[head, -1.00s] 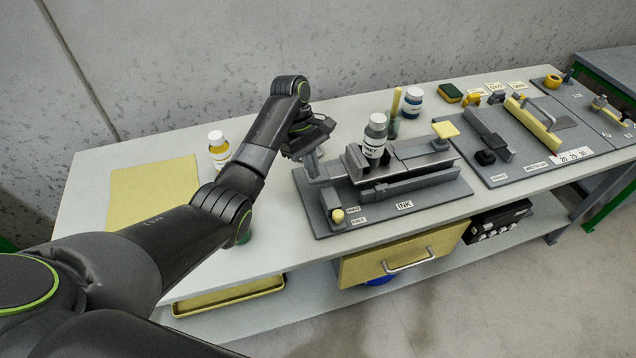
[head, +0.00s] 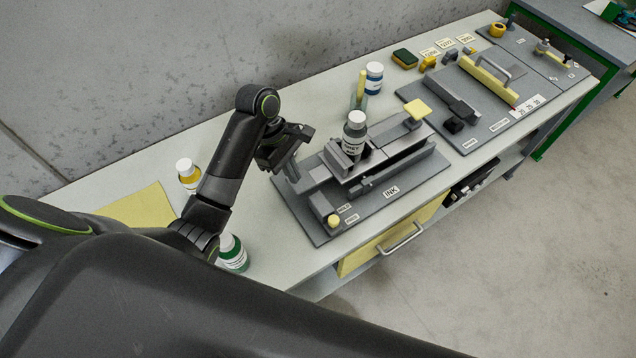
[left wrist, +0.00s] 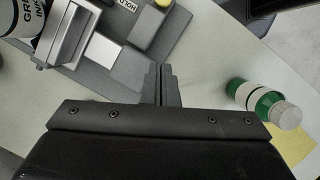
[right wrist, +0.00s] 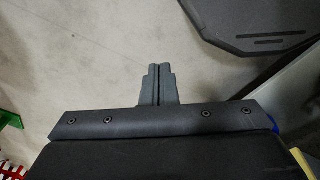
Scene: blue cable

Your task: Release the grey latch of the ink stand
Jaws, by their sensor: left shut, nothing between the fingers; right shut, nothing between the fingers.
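The ink stand has a dark grey base plate (head: 375,222) marked INK and grey rails. A grey ink bottle (head: 354,135) stands upright in its grey carriage. At the near left corner is a grey block (head: 321,205) with a yellow knob (head: 333,221), beside labels reading HOLD and FREE; I cannot tell for sure which part is the latch. My left gripper (head: 293,178) is shut and empty, pointing down by the stand's left end. In the left wrist view its fingers (left wrist: 162,75) are beside the plate's edge. My right gripper (right wrist: 158,72) is shut and empty, over the floor.
A yellow mat (head: 140,208) lies at the left. Another tool board (head: 490,105) is to the right. A drawer (head: 395,243) is below the front edge.

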